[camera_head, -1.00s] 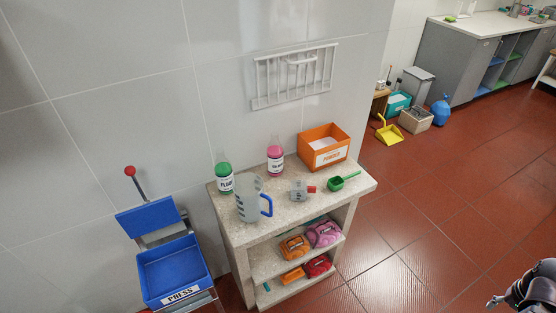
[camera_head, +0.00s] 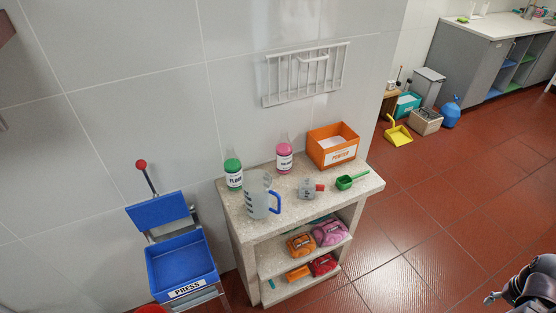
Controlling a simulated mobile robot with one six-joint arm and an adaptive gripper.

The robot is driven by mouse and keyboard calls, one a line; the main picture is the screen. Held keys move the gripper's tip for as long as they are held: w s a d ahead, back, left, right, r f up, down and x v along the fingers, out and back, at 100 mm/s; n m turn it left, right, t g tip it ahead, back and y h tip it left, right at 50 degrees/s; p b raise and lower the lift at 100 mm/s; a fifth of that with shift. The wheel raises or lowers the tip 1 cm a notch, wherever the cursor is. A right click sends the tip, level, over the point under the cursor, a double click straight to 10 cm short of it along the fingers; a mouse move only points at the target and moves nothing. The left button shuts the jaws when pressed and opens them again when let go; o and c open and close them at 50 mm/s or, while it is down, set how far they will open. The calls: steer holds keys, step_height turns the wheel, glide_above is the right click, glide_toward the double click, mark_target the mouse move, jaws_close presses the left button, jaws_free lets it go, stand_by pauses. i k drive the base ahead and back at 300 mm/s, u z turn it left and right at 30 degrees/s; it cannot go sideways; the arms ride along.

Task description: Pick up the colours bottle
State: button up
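Two bottles stand upright at the back of the stone washboard's top (camera_head: 300,213). One is pink with a white label (camera_head: 284,158), too small to read surely; it may be the colours bottle. The other is green (camera_head: 233,173), with a label that seems to begin "FLO". A clear measuring jug with a blue handle (camera_head: 258,195) stands in front of the green bottle. My gripper (camera_head: 489,299) seems to show at the lower right edge, dark with a pale tip, far from the bottles. Its fingers are too small and cut off to judge.
An orange box (camera_head: 333,147), a small clear container with a red part (camera_head: 308,188) and a green scoop (camera_head: 351,181) share the top. Cloth bundles (camera_head: 329,232) lie on the shelf below. A blue press (camera_head: 181,262) stands left. Red floor (camera_head: 440,220) is open at right.

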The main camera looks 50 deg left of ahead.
mark_target(284, 147)
steer(key=u, duration=1.4)
steer(key=i, duration=0.6)
steer(key=z, duration=0.1)
steer(key=k, duration=0.6)
